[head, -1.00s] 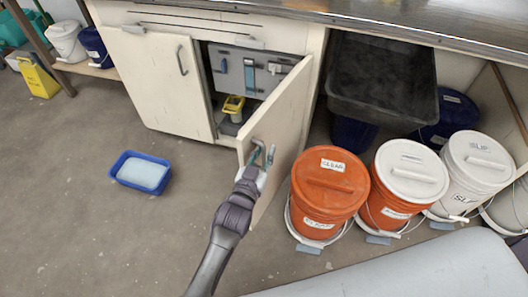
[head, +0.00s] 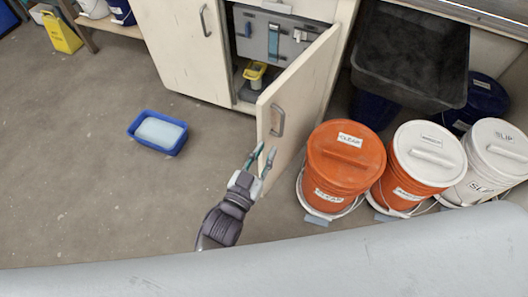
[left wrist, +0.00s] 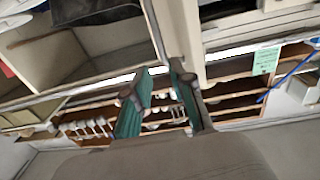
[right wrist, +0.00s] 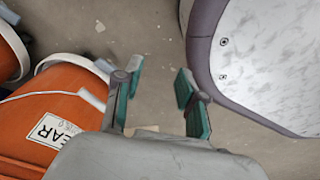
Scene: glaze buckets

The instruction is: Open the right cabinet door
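The right cabinet door (head: 302,95) is a cream panel that stands swung out from the cabinet, with the interior showing behind it. My left gripper (head: 262,160) is open and empty, just below the handle near the door's lower free corner. Whether it touches the door is unclear. In the left wrist view its teal fingers (left wrist: 160,98) are spread. My right gripper (right wrist: 157,92) is open and empty above the floor, outside the head view.
The left cabinet door (head: 183,50) is shut. Orange buckets (head: 345,165) stand right of the open door. A blue tub (head: 158,132) lies on the floor at left. Floor between tub and door is clear.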

